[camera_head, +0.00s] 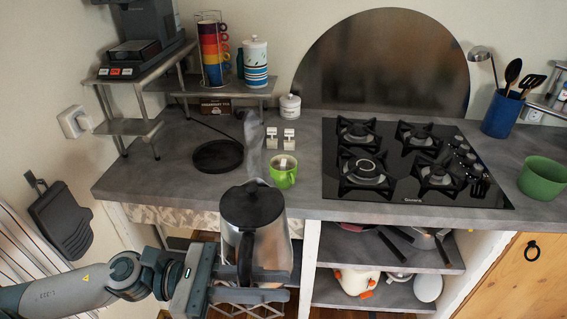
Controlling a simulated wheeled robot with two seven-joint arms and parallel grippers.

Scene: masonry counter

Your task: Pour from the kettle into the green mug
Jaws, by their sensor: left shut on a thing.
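The kettle (273,239) is silver with a black lid and a black handle. My left gripper (264,284) is shut on it, and it hangs in front of the counter's front edge, roughly upright. The green mug (284,178) stands upright on the counter near that edge, just behind and to the right of the kettle's lid in the picture. The mug's opening faces up, and something pale shows inside it. The kettle's spout is hard to make out. No stream of liquid shows. My right gripper is not in view.
A round black base (218,156) lies left of the mug on the grey counter (300,203). Two small white-topped blocks (289,138) stand behind the mug. The gas hob (405,165) is to the right, with a green bowl (542,180) beyond. Metal shelves (225,91) stand back left.

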